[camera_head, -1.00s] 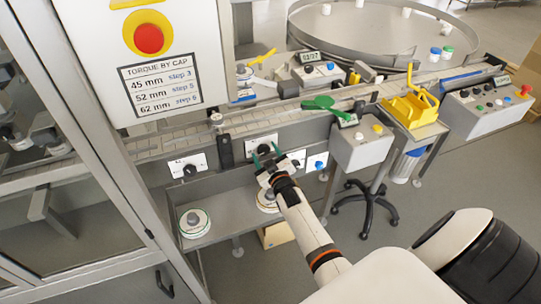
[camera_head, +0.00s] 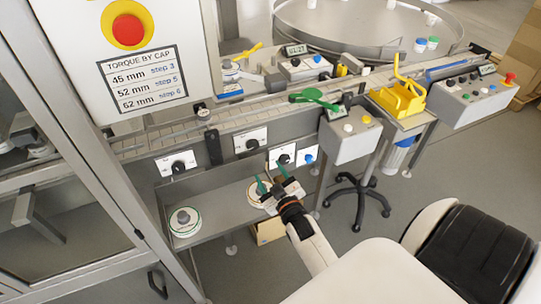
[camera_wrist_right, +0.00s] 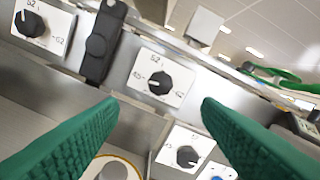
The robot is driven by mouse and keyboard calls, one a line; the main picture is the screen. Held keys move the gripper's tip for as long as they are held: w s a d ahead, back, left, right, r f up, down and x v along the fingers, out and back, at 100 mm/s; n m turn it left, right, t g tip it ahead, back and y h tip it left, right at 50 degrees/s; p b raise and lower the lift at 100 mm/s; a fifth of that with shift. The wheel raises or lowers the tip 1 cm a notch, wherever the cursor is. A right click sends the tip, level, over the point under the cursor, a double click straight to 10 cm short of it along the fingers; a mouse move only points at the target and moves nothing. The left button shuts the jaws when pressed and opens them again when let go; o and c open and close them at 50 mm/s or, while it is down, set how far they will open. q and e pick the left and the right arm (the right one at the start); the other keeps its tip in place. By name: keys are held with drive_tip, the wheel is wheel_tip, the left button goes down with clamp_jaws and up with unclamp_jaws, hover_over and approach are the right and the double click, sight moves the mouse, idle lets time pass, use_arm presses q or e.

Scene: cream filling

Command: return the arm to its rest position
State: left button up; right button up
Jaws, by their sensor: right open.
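My right gripper (camera_head: 272,178) is open and empty, with green fingers, in front of the machine's lower shelf. In the right wrist view its two green fingers (camera_wrist_right: 159,104) stand wide apart with nothing between their tips. Beyond them is a black dial on a white plate (camera_wrist_right: 157,80), apart from the fingers; this dial also shows in the head view (camera_head: 252,143), above the gripper. My right arm (camera_head: 312,245) comes in from the bottom. My left gripper is not in view.
Other dials (camera_head: 178,167) line the machine front. A white round part (camera_head: 184,220) sits on the shelf (camera_head: 217,208); another is partly hidden behind my gripper. A control box (camera_head: 350,137), a yellow holder (camera_head: 398,98) and a wheeled stool base (camera_head: 357,190) stand right.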

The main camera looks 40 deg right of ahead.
idle(0.3)
drive_tip(key=s+a+g+y, duration=0.2)
drive_tip(key=s+a+g, duration=0.5)
drive_tip(key=s, duration=0.5)
drive_tip(key=s+a+g+y, duration=0.3)
drive_tip(key=s+a+g, duration=0.4)
drive_tip(key=s, duration=0.5)
wheel_tip(320, 180, down, 26)
drive_tip(key=g, duration=0.1)
drive_tip(key=s+d+f+g, duration=0.1)
drive_tip(key=s+d+f, duration=0.2)
drive_tip(key=s+f, duration=1.3)
drive_tip(key=shift+s+f+h, duration=0.25)
drive_tip(key=shift+s+h, duration=0.05)
drive_tip(key=shift+s, duration=0.2)
